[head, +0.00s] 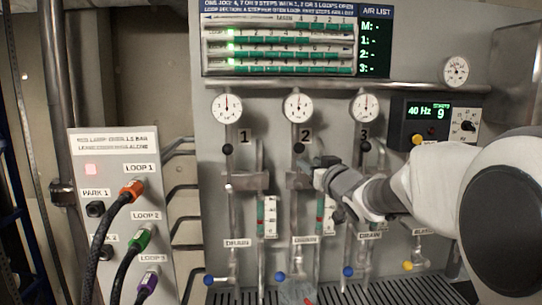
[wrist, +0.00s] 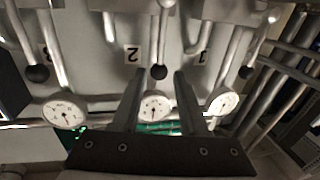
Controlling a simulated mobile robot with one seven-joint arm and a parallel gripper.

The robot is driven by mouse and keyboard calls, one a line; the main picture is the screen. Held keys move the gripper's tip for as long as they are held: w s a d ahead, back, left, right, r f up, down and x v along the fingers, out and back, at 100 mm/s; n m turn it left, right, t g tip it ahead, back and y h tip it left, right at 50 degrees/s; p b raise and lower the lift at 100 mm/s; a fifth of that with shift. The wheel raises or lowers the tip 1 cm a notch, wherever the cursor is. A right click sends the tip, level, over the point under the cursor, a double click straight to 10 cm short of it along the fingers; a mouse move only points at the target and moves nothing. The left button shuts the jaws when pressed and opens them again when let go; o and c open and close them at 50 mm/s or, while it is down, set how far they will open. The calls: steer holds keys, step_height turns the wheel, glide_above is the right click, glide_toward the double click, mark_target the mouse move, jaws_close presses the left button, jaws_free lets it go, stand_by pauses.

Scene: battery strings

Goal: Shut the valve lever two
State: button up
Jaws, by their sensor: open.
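Lever two's black ball knob (head: 298,148) is on the middle pipe, under the middle gauge and left of the label 2 (head: 305,136). My gripper (head: 310,165) is in front of the panel, just below and right of that knob. In the wrist view, which is upside down, the knob (wrist: 158,72) appears between the two fingers of my open gripper (wrist: 160,72). I cannot tell whether the fingers touch it. The valve body behind my gripper is partly hidden.
Knobs of lever one (head: 227,149) and lever three (head: 366,146) are on either side. Gauges (head: 298,107) sit above. A cable box (head: 118,170) with plugged hoses stands left. Blue knobs (head: 280,277) and a drain grate lie below.

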mark_target(299, 154)
steer(key=w, duration=0.2)
steer(key=w+a, duration=0.1)
steer(key=w, duration=0.5)
steer(key=shift+a+p, duration=0.3)
steer(key=shift+p, duration=0.05)
jaws_close()
steer(key=shift+r, duration=0.1)
